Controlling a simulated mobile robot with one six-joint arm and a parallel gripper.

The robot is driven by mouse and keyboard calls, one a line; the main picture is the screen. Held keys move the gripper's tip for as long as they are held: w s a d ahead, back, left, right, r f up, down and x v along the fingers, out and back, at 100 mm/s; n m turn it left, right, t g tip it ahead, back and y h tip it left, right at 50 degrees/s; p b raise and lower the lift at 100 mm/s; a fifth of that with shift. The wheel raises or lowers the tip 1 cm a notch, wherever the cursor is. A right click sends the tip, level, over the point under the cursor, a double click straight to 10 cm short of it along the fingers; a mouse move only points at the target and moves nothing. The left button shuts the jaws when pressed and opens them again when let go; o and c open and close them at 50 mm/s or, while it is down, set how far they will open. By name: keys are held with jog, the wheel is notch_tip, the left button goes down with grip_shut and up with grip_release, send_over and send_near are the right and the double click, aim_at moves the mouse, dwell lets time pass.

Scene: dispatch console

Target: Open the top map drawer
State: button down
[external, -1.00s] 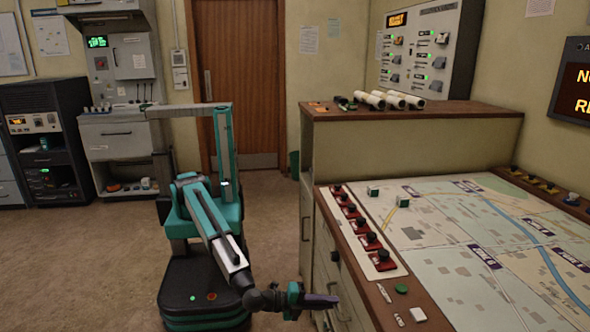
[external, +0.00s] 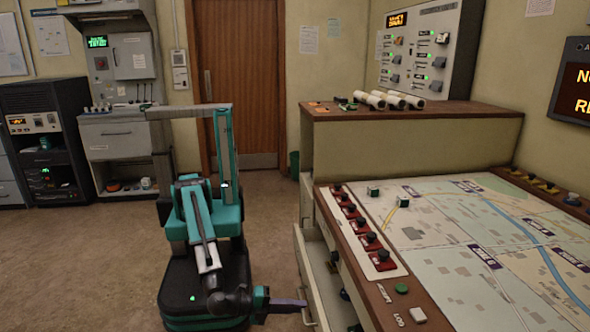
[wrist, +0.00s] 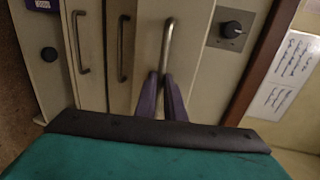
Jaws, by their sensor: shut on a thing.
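The map drawer (external: 306,272) in the side of the map console stands pulled out to the left in the external view, with a gap showing behind its front. Its metal bar handle (wrist: 168,45) runs between my fingers in the wrist view. My gripper (wrist: 161,82), with purple fingers, is shut on this handle. In the external view, my gripper (external: 303,304) is low beside the drawer front, near the bottom edge of the picture. The drawer's inside is mostly hidden by the console top.
Two other bar handles (wrist: 82,42) (wrist: 123,48) and a black knob (wrist: 232,29) show on nearby panels. The map console top (external: 430,235) overhangs to the right. Open carpet (external: 90,260) lies left of my base.

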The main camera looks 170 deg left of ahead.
jog(key=f+v, duration=0.2)
jog(key=v, duration=1)
jog(key=d+f+p+v, duration=0.1)
jog(key=f+v, duration=0.2)
jog(key=v, duration=1)
jog(key=shift+d, duration=0.2)
jog(key=shift+s+f, duration=0.1)
jog(key=shift+f, duration=0.05)
jog(key=c, duration=1.9)
grip_release()
jog(key=shift+o, duration=0.2)
jog(key=shift+d, duration=0.1)
jog(key=d+r+p, duration=0.2)
jog(key=d+r, duration=0.2)
jog(key=r, duration=0.4)
jog(key=shift+d, duration=0.3)
